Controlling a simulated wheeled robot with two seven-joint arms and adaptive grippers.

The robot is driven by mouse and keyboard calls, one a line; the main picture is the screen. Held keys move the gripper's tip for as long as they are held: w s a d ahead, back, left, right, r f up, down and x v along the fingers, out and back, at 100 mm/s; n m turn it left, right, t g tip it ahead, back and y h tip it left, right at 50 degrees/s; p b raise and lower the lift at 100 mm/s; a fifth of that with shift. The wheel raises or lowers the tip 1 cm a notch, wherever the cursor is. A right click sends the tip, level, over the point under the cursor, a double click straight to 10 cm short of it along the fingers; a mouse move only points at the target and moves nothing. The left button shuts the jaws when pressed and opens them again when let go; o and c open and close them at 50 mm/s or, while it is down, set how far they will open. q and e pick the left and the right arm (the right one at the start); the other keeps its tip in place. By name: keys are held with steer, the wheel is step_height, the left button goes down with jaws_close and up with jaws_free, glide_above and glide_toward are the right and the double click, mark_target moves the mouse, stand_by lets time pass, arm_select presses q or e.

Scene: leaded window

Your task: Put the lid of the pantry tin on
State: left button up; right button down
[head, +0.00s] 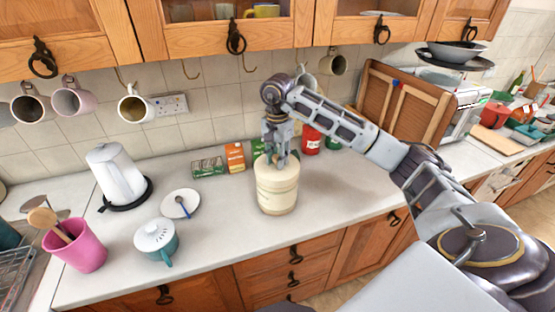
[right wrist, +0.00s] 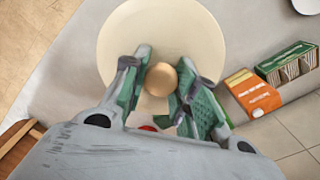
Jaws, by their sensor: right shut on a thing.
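The cream pantry tin (head: 277,196) stands upright on the counter in the middle of the head view. My right gripper (head: 279,159) is directly above it, pointing down. In the right wrist view, the gripper (right wrist: 160,88) is shut on the round wooden knob (right wrist: 160,79) of the pale, round lid (right wrist: 160,35). In the head view the lid is at the tin's top, with no clear gap between them. I cannot tell whether it is fully seated. The lid hides the tin's opening. My left gripper is not in view.
Small orange (head: 235,158) and green (head: 208,167) boxes stand behind the tin, with a red canister (head: 311,139) close by. A saucer (head: 181,204), teal lidded pot (head: 157,240), white kettle (head: 117,173) and pink utensil pot (head: 78,249) stand left. The counter right of the tin is clear.

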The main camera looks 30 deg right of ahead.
mark_target(277, 156)
steer(key=shift+f, duration=0.65)
steer(key=shift+f, duration=0.1)
steer(key=c, duration=1.1)
jaws_free()
steer(key=shift+c, duration=0.2)
steer(key=shift+r+b, duration=0.45)
steer(key=shift+r, duration=3.2)
steer(key=shift+r+p, duration=0.35)
steer(key=shift+r, duration=2.1)
